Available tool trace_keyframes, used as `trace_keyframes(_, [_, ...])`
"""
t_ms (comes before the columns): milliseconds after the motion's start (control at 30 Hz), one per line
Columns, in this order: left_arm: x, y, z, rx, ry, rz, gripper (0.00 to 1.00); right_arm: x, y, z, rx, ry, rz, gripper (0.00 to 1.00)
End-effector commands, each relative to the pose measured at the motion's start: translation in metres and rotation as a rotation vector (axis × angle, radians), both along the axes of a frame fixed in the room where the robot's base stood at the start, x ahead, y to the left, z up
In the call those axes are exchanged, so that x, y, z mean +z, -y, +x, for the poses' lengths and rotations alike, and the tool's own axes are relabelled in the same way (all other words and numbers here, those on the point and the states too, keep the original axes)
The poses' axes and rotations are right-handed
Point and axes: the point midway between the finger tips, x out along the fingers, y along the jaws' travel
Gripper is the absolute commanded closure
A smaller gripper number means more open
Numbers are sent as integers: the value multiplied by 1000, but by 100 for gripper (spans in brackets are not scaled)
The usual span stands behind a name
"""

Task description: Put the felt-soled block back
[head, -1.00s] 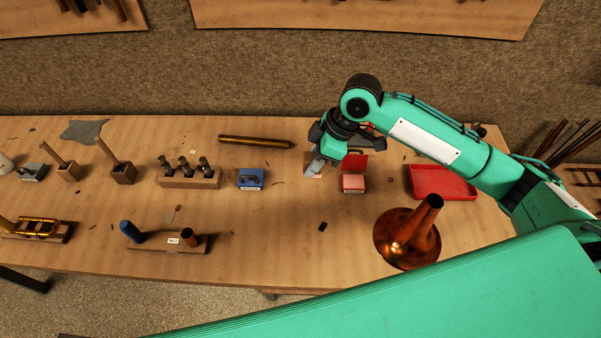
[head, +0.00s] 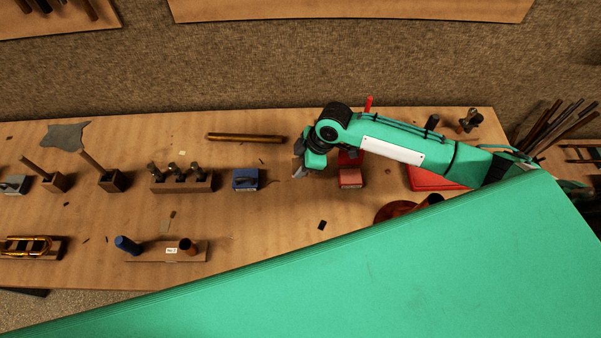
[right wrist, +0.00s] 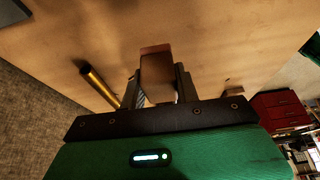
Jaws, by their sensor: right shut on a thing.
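My right gripper (head: 300,165) is over the middle of the bench, between a blue block with a dark handle (head: 246,180) and a red box (head: 351,179). In the right wrist view my right gripper (right wrist: 158,88) is shut on a brown block, seemingly the felt-soled block (right wrist: 157,66), with a reddish strip at its far end. The bench top shows beyond it. The block is mostly hidden by the gripper in the head view, and I cannot tell its height above the bench. My left gripper is not in view.
A brass tube (head: 246,138) lies behind the gripper. A red tray (head: 430,178) and copper bell (head: 395,211) are partly hidden by my right arm. Wooden holders, including a rack (head: 182,185), stand left. Bare bench lies in front of the gripper.

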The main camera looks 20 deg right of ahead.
Motion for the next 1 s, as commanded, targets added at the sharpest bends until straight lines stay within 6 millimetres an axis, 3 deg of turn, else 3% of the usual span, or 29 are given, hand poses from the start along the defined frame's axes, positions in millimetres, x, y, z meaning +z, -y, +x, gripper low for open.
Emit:
trace_keyframes(100, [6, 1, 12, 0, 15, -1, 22, -18, -1, -1, -1, -3, 1, 87])
trace_keyframes(233, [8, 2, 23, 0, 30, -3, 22, -29, 0, 0, -1, 0, 0, 87])
trace_keyframes(500, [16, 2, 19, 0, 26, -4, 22, -63, 0, -1, 0, -2, 1, 87])
trace_keyframes(900, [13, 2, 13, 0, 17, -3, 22, -70, 0, 0, 0, 0, 1, 87])
trace_keyframes(933, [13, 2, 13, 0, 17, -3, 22, -69, 0, 0, 0, 0, 1, 65])
trace_keyframes(1000, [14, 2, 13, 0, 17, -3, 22, -69, 0, 0, 0, 0, 1, 51])
